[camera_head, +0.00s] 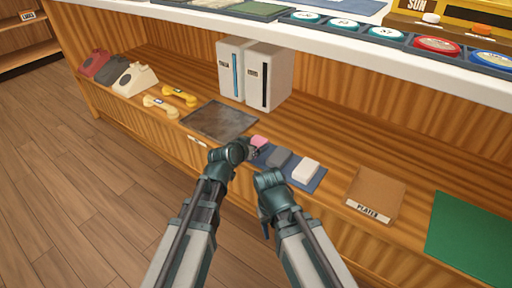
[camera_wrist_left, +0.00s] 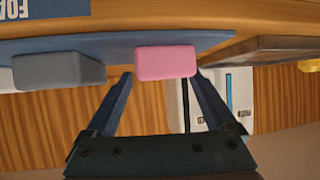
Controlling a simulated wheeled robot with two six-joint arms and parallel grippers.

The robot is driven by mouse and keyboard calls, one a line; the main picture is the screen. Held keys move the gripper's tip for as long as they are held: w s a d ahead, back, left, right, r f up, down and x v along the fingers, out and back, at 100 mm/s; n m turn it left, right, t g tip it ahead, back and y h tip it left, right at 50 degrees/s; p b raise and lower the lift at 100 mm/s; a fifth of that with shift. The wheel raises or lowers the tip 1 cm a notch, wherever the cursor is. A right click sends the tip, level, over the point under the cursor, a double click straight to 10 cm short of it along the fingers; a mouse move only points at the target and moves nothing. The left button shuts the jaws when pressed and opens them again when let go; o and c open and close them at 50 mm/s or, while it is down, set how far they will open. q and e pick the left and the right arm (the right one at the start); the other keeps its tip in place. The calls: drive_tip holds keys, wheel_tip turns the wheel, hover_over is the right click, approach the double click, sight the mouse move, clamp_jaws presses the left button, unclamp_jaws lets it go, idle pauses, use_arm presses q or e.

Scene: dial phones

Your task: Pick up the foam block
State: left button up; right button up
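Three foam blocks sit in a row on a blue mat (camera_head: 317,184): a pink block (camera_head: 259,142), a dark grey block (camera_head: 279,157) and a white block (camera_head: 306,170). My left gripper (camera_head: 252,152) is at the pink block and partly covers it. In the left wrist view, the left gripper (camera_wrist_left: 164,74) is open, its fingertips on either side of the near edge of the pink block (camera_wrist_left: 166,62). I cannot tell if they touch it. The grey block (camera_wrist_left: 58,70) lies to the left there. My right arm is bent back in front of the mat; its fingers are not clear.
A dark square plate (camera_head: 219,119) lies left of the mat. Behind stand two white boxes (camera_head: 266,78). Yellow handsets (camera_head: 180,96) and phones (camera_head: 134,78) are farther left. A brown plates folder (camera_head: 375,193) and a green mat (camera_head: 470,238) lie right. A white shelf overhangs.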

use_arm(q)
drive_tip(key=c, duration=0.9)
drive_tip(key=shift+r, duration=0.15)
drive_tip(key=shift+c, duration=0.3)
use_arm(e)
drive_tip(key=shift+r, duration=0.15)
